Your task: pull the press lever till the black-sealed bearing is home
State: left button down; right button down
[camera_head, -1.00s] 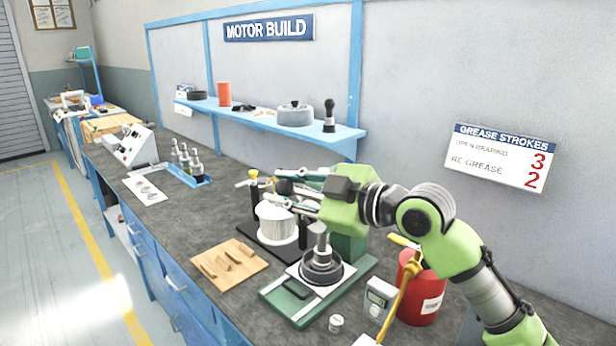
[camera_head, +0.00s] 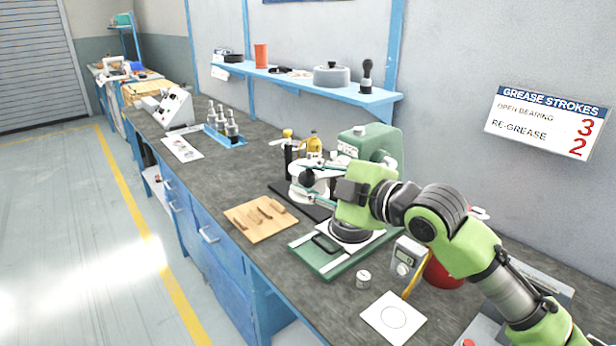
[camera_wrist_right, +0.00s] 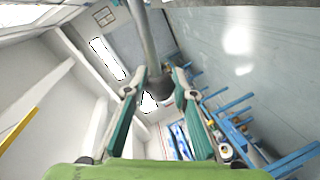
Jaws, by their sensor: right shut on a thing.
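The green press (camera_head: 370,142) stands on the bench, with its green base (camera_head: 322,262) in front. A dark round housing (camera_head: 350,234) sits on a white plate on that base, partly covered by my right arm. My right gripper (camera_head: 304,188) is low in front of the press. In the right wrist view, the grey lever rod (camera_wrist_right: 142,32) runs down to a dark knob (camera_wrist_right: 160,86) between the fingers of my right gripper (camera_wrist_right: 158,98), which is shut on it. The black-sealed bearing cannot be made out. My left gripper is out of view.
A wooden board (camera_head: 248,226) with small brown pieces lies left of the press. A grey gauge (camera_head: 405,258), a small jar (camera_head: 363,280) and a white card (camera_head: 393,322) are at the right front. Bottles in a blue tray (camera_head: 236,140) stand farther back.

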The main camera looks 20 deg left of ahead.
jog(key=shift+f, duration=0.25)
jog(key=c, duration=1.8)
grip_release()
jog(key=shift+o, duration=0.6)
jog(key=shift+r, duration=0.1)
jog(key=shift+d, duration=0.1)
jog(key=v, duration=1.2)
